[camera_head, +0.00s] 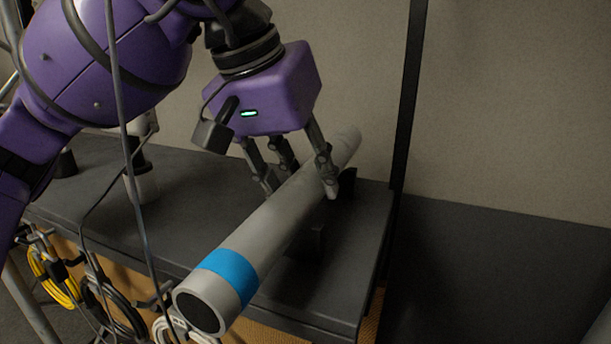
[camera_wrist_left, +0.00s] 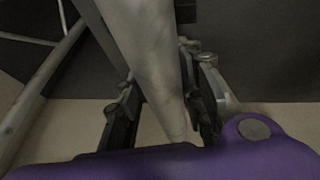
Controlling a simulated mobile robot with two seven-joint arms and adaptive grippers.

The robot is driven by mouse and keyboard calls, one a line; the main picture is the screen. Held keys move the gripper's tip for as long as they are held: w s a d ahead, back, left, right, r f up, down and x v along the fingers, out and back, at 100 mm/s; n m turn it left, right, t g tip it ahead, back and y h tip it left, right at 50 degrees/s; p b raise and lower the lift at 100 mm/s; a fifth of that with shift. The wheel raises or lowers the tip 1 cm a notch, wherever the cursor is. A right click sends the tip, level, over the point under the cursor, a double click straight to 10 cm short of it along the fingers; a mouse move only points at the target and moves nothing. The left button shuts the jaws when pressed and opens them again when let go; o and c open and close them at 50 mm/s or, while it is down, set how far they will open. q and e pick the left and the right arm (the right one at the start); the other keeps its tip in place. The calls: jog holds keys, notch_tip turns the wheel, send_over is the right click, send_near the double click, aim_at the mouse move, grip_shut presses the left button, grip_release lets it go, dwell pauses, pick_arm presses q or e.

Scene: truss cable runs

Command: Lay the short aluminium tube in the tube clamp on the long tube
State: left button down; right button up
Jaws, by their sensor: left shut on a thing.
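The short aluminium tube (camera_head: 262,232) is a grey hollow tube with a blue band near its front end. It lies slanted over the dark bench, its open front end reaching past the bench's front edge. My left gripper (camera_head: 300,187) is shut on it from above, nearer its far end, with fingers on both sides. In the left wrist view the tube (camera_wrist_left: 150,50) runs between the fingers. Black supports (camera_head: 308,243) show beside and below the tube; whether it still touches them I cannot tell. I cannot make out the tube clamp or the long tube. My right gripper is not in view.
The dark bench top (camera_head: 345,270) has free room around the tube. Yellow (camera_head: 55,278) and black (camera_head: 112,305) cable coils hang along its front. A black upright post (camera_head: 407,95) stands at its right end, before a beige wall.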

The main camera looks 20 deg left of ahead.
aim_at(304, 169)
pick_arm(q)
jog(key=shift+f, duration=0.1)
jog(key=c, duration=1.2)
grip_release()
jog(key=shift+o, duration=0.2)
jog(key=shift+f, duration=0.1)
jog(key=shift+b, duration=0.3)
jog(key=v, duration=0.6)
jog(key=shift+w+a+r, duration=0.1)
jog(key=shift+w+r, duration=0.05)
jog(key=shift+r, duration=0.2)
jog(key=shift+s+a+r, duration=0.15)
jog(key=shift+s+r, duration=0.1)
jog(key=shift+r, duration=0.25)
